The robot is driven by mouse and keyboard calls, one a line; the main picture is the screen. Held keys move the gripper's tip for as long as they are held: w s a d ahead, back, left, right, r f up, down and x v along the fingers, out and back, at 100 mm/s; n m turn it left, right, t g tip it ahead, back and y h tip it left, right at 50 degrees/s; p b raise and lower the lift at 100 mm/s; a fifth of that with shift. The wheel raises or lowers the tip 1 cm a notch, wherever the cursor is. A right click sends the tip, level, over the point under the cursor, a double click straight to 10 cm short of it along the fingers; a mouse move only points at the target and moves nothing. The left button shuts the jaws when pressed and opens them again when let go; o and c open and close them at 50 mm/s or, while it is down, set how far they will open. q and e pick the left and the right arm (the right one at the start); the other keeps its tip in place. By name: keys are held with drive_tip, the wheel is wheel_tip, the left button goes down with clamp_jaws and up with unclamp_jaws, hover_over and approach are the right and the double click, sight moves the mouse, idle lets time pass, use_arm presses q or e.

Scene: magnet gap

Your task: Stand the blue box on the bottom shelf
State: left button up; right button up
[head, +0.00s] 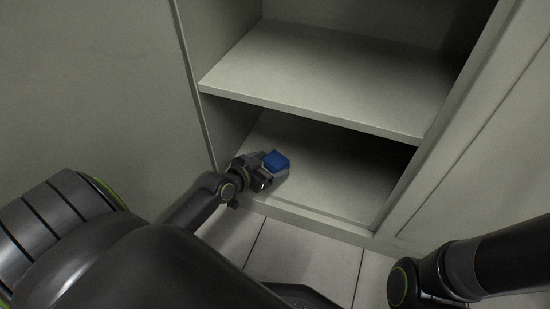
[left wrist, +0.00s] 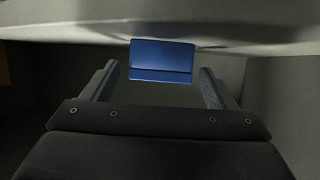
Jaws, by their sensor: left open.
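The blue box (head: 276,160) is at the left front of the bottom shelf (head: 330,186) in the head view. In the left wrist view the blue box (left wrist: 162,58) is just beyond the fingertips, between their lines. My left gripper (head: 272,174) is open at the bottom shelf, right by the box. In the left wrist view its two fingers (left wrist: 157,82) are spread, with a gap on each side of the box. The box's underside is hidden in the head view. My right gripper is not visible; only part of my right arm shows at lower right.
An upper shelf (head: 320,78) lies above the bottom shelf, its front edge close over the box. Cabinet side walls (head: 440,130) bound the opening. The bottom shelf is clear to the right of the box. A tiled floor (head: 305,255) lies in front.

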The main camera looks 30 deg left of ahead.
use_arm(q)
drive_tip(key=p+v, duration=0.2)
drive_tip(key=v, duration=0.6)
drive_tip(key=shift+p, duration=0.3)
drive_tip(key=shift+s+a+r, duration=0.1)
drive_tip(key=shift+s+r, duration=0.1)
drive_tip(key=shift+s, duration=0.2)
drive_tip(key=shift+s+f, duration=0.1)
